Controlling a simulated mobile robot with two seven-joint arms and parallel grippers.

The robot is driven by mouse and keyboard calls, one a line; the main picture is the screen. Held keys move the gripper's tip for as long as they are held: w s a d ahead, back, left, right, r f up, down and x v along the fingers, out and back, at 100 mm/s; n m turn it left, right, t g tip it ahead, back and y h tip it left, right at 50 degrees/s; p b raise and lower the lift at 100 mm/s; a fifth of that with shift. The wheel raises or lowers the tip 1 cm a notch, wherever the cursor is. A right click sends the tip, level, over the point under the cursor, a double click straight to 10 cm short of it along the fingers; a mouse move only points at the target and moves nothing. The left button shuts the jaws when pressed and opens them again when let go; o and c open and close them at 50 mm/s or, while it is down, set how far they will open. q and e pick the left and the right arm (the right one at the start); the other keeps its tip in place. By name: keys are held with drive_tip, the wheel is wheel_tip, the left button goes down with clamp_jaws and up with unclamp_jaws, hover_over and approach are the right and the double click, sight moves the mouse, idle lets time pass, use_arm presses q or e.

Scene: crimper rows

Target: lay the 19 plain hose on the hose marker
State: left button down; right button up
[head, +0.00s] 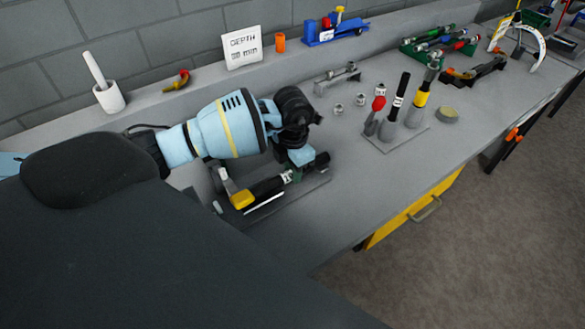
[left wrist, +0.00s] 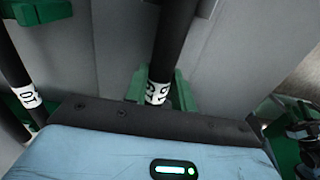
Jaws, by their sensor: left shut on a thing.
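My left gripper (head: 299,157) points down over a low grey bench fixture and is shut on a black hose. In the left wrist view this hose (left wrist: 174,40) has a white label that seems to read 19, and it lies between green cradle pieces (left wrist: 137,85). In the head view the black hose (head: 266,187) lies low along the fixture, which I take to be the hose marker (head: 318,184). A yellow-ended part (head: 242,199) is at its near left end. The gripper hides part of the hose, so I cannot tell whether it rests fully on the cradles.
A second black hose labelled 10 (left wrist: 28,97) shows at the left of the wrist view. A stand (head: 385,142) with upright tools and a black hose (head: 400,92) is to the right. A white cup (head: 110,98) and a DEPTH sign (head: 243,47) are at the back. The right front bench is clear.

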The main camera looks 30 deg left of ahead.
use_arm(q)
drive_tip(key=shift+f, duration=0.1)
idle(0.7)
drive_tip(key=c, duration=1.1)
unclamp_jaws()
drive_tip(key=shift+r, duration=3.9)
